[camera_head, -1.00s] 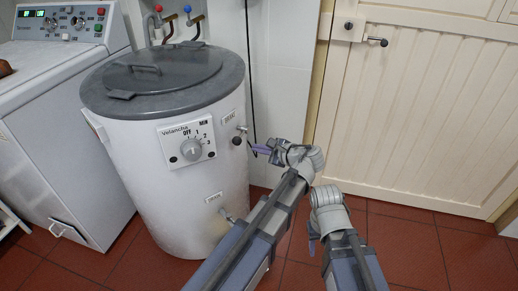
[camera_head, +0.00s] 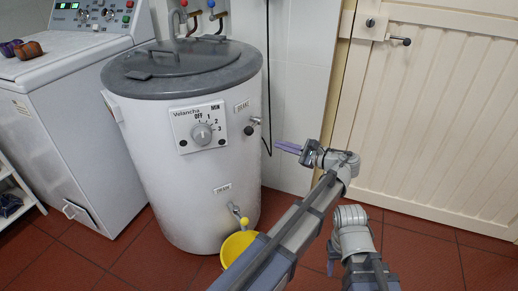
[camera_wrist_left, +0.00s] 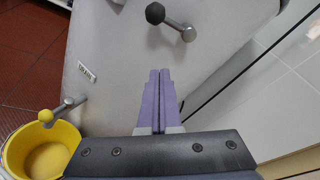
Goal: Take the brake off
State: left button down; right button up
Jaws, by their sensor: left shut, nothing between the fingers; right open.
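The white drum (camera_head: 190,200) has a BRAKE label (camera_head: 241,107) on its right side. Beside the label is a short metal brake lever with a dark ball end (camera_head: 249,131). The left wrist view shows this dark ball (camera_wrist_left: 155,13) at the top, with its metal pivot to the lower right. My left gripper (camera_head: 288,147), with purple fingers, is to the right of and slightly below the lever, apart from it. Its fingers (camera_wrist_left: 159,75) are shut and empty, below the lever in the wrist view. My right gripper (camera_head: 331,264) hangs low, mostly hidden by its arm.
A DRAIN tap with a yellow ball (camera_head: 244,222) sits low on the drum above a yellow bucket (camera_head: 235,247). A dial panel (camera_head: 200,126) is on the drum's front. A washing machine (camera_head: 70,120) stands left, and a cream door (camera_head: 430,120) right.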

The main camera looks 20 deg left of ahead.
aim_at(253, 126)
pick_arm(q)
jog(key=shift+w+f+y, duration=0.1)
jog(key=shift+f+y, duration=0.05)
jog(key=shift+y, duration=0.25)
pick_arm(e)
jog(key=shift+f, duration=0.6)
pick_arm(q)
jog(key=a+r+p, duration=0.1)
jog(key=a+r, duration=0.1)
jog(key=a, duration=0.7)
jog(key=shift+p, duration=0.4)
pick_arm(e)
jog(key=shift+r, duration=1.05)
pick_arm(q)
jog(key=shift+a, duration=0.1)
jog(key=shift+s+r+p, duration=0.3)
jog(key=shift+r+p, duration=0.25)
pick_arm(e)
jog(key=shift+r, duration=0.5)
